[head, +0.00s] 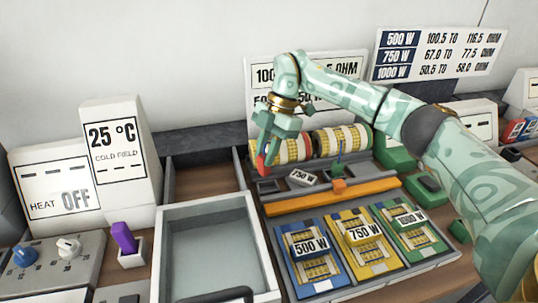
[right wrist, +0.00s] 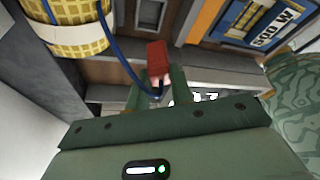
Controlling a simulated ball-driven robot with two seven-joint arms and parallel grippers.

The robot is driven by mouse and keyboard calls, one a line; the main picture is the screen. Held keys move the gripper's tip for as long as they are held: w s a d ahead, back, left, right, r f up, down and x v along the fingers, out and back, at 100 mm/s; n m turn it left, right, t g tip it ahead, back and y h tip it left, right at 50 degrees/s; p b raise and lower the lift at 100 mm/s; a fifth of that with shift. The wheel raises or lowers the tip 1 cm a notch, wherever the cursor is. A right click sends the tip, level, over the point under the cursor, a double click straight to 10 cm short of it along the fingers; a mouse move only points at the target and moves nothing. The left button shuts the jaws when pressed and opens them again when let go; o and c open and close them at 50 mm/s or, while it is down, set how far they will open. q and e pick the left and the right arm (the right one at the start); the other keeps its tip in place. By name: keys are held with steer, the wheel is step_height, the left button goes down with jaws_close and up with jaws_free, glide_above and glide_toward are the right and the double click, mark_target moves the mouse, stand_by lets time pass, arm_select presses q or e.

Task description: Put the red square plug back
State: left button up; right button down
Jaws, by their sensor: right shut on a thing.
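The red square plug (head: 262,163) is in my right gripper (head: 268,146), at the left end of the mesh rolls and above the grey panel (head: 268,186). In the right wrist view the red plug (right wrist: 156,54) sticks out from between the fingertips of my right gripper (right wrist: 160,84). A blue cord (right wrist: 112,45) runs past a yellow mesh roll to the plug's back end. Whether the plug touches the panel cannot be told. My left gripper is out of view.
Yellow mesh rolls (head: 343,140) stand behind the panel, and an orange bar (head: 330,196) lies in front. Mesh cards labelled 500 W (head: 311,262), 750 W and 1000 W are nearer. An empty-looking grey tray (head: 205,250) stands left, beside a purple-handled thing (head: 124,238).

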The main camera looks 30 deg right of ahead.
mark_target(270, 171)
steer(key=f+m+b, duration=0.1)
steer(key=d+f+m+t+b, duration=0.1)
steer(key=f+m+b, duration=0.1)
steer(key=f+m+t+b, duration=0.1)
steer(key=f+m, duration=0.1)
steer(key=shift+w+d+f+b, duration=0.2)
steer(key=shift+w+b, duration=0.05)
steer(key=shift+b, duration=0.15)
steer(key=shift+f, duration=0.25)
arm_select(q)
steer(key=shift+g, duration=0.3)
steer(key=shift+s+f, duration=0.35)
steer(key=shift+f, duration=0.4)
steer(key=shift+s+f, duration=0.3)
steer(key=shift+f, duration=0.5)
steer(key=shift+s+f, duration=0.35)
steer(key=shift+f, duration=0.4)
arm_select(e)
steer(key=shift+f, duration=0.7)
steer(key=c, duration=1.1)
jaws_free()
steer(key=shift+c, duration=0.2)
